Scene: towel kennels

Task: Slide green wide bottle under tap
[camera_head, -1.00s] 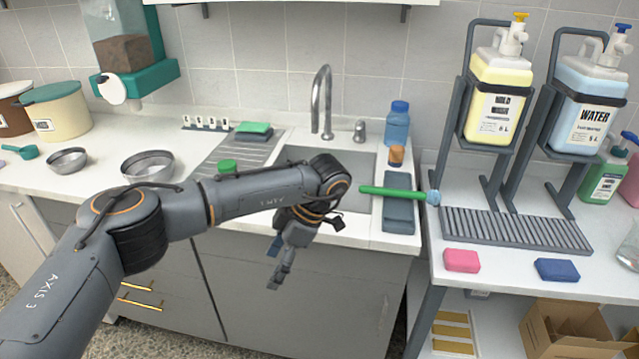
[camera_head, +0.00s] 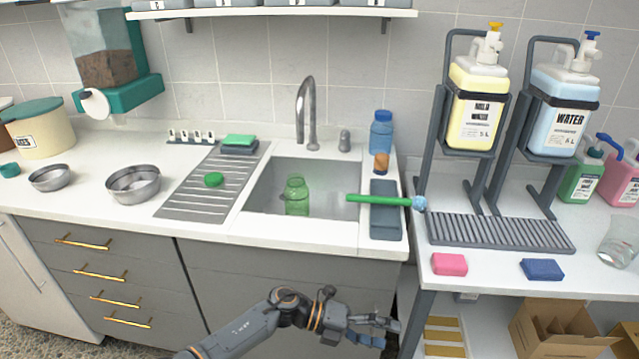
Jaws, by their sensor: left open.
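The green wide bottle (camera_head: 297,199) is see-through and stands upright in the sink (camera_head: 335,206), without a lid. The grey tap (camera_head: 301,115) rises behind the sink, its spout curving forward. The bottle is in front of the spout and slightly left of it; whether it is exactly under the outlet I cannot tell. My left gripper (camera_head: 386,331) is open and empty, low in front of the sink cabinet, well apart from the bottle. My right gripper is not in view.
A green lid (camera_head: 214,180) lies on the ribbed drainboard (camera_head: 190,202), left of the sink. A green-handled brush (camera_head: 385,200) rests across the dark mat (camera_head: 386,222) and juts over the sink's right edge. The side table (camera_head: 500,272) stands to the right.

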